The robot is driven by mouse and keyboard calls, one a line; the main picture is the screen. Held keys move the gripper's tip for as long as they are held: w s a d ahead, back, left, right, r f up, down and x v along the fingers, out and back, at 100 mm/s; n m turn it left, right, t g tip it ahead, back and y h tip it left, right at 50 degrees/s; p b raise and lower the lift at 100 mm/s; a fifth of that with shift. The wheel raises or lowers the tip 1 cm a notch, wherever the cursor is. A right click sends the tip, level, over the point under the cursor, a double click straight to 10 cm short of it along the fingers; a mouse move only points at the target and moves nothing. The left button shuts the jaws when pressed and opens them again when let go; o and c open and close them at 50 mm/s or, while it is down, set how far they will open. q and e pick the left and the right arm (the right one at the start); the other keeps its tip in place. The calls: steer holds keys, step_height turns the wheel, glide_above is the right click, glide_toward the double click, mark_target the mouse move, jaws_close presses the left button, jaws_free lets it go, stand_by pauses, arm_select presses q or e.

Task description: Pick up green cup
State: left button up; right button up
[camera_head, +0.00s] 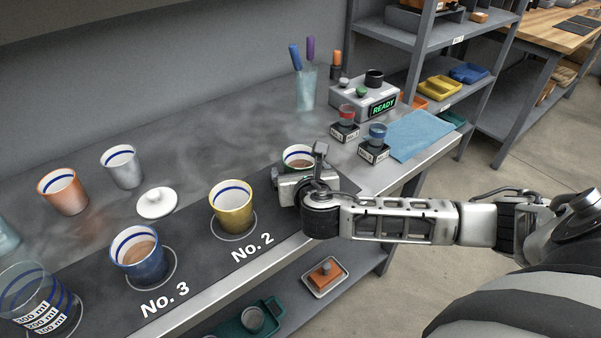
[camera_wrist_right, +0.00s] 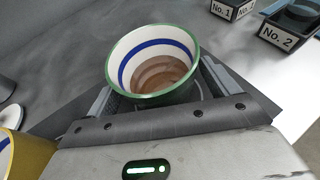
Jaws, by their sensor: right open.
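The green cup (camera_head: 297,154) stands upright at the right end of the dark mat, partly hidden behind my right gripper (camera_head: 303,182) in the head view. In the right wrist view the green cup (camera_wrist_right: 150,62) has a green rim, a white inside with a blue band, and brown contents. My right gripper is open, with one finger on each side of the cup. I cannot tell whether either finger touches it. My left gripper is not in view.
A yellow cup (camera_head: 232,209) stands just left of my right gripper. A blue cup (camera_head: 138,254) and a glass beaker (camera_head: 38,303) stand farther left. A white lid (camera_head: 156,203), orange cup (camera_head: 63,191) and grey cup (camera_head: 122,166) are behind. A blue cloth (camera_head: 421,135) lies right.

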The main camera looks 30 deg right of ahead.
steer(key=shift+w+f, duration=0.1)
steer(key=shift+w, duration=0.15)
steer(key=c, duration=1.3)
steer(key=shift+r, duration=0.2)
